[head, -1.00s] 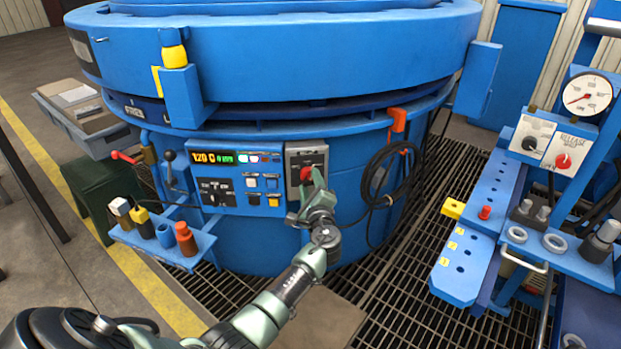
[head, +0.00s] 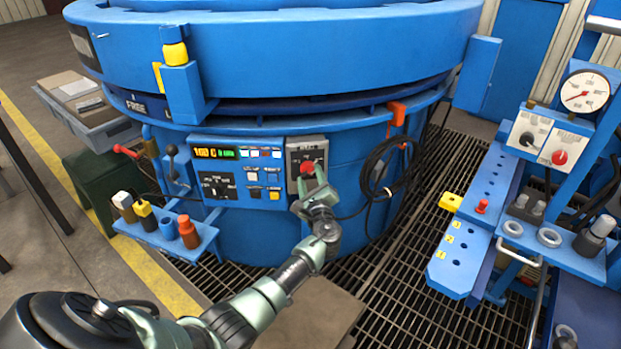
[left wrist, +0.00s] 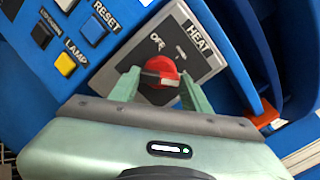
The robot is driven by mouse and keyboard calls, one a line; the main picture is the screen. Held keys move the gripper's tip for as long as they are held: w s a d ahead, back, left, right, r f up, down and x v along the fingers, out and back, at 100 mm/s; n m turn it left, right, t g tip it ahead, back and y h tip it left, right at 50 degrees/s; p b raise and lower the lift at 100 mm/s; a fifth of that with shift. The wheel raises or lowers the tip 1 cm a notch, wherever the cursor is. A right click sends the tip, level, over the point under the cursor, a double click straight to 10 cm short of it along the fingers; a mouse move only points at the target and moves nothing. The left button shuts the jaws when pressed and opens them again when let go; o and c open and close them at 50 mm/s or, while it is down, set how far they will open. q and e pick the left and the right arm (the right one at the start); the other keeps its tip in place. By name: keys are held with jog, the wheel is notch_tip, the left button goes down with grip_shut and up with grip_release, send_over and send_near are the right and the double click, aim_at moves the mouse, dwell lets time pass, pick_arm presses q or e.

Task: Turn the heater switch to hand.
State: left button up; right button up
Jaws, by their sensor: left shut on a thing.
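The heater switch is a red rotary knob (left wrist: 160,72) on a grey plate (left wrist: 205,52) marked HEAT and OFF in the left wrist view. In the head view the knob (head: 308,168) sits on the grey box right of the control panel. My left gripper (head: 312,180) is at the knob, and in the left wrist view its two fingers (left wrist: 160,84) are on either side of it, shut on it. A dark band crosses the knob. The other position labels are hidden or too small to read. My right gripper is not in view.
The blue control panel (head: 237,172) with lit displays and buttons is just left of the switch. A black cable coil (head: 392,168) hangs to its right. A small tool shelf (head: 205,236) juts out at left. A blue bench with a gauge (head: 584,92) stands at right.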

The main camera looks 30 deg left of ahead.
pick_arm(q)
jog(key=shift+a+r, duration=0.15)
jog(key=o, duration=1.4)
jog(key=shift+c, duration=0.2)
jog(key=shift+s+d, duration=0.2)
jog(key=shift+d, duration=0.1)
jog(key=p+v, duration=0.1)
jog(key=v, duration=0.6)
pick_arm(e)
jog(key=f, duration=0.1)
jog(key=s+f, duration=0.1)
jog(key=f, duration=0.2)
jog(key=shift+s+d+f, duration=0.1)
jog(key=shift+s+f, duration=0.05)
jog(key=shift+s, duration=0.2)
pick_arm(q)
jog(key=shift+s, duration=0.1)
